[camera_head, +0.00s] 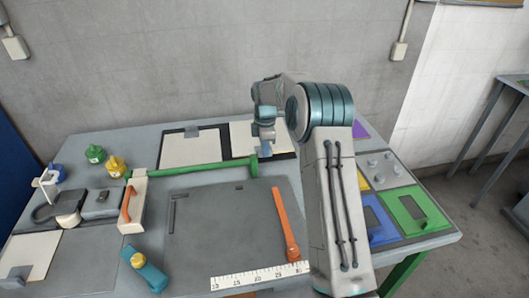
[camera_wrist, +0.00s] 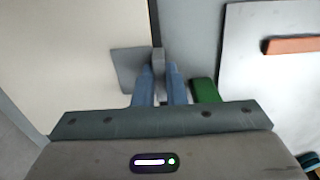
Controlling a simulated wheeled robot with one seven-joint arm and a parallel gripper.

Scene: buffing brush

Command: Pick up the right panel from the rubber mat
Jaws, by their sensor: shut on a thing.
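The right panel (camera_head: 243,137) is a cream sheet at the back of the table. It lies at the dark rubber mat (camera_head: 283,156), whose edge shows along its front. My gripper (camera_head: 266,151) is over the panel, and my arm hides its right part. In the wrist view, my gripper (camera_wrist: 160,72) has its two blue fingers closed around an upright grey tab (camera_wrist: 158,58) at the edge of the cream panel (camera_wrist: 75,45). The tab's flat grey plate lies on the panel. I cannot tell whether the panel is clear of the mat.
A second cream panel (camera_head: 190,150) lies to the left. A green bar (camera_head: 195,169) runs in front of both panels. A dark grey board (camera_head: 225,230) with an orange tool (camera_head: 285,222) fills the middle.

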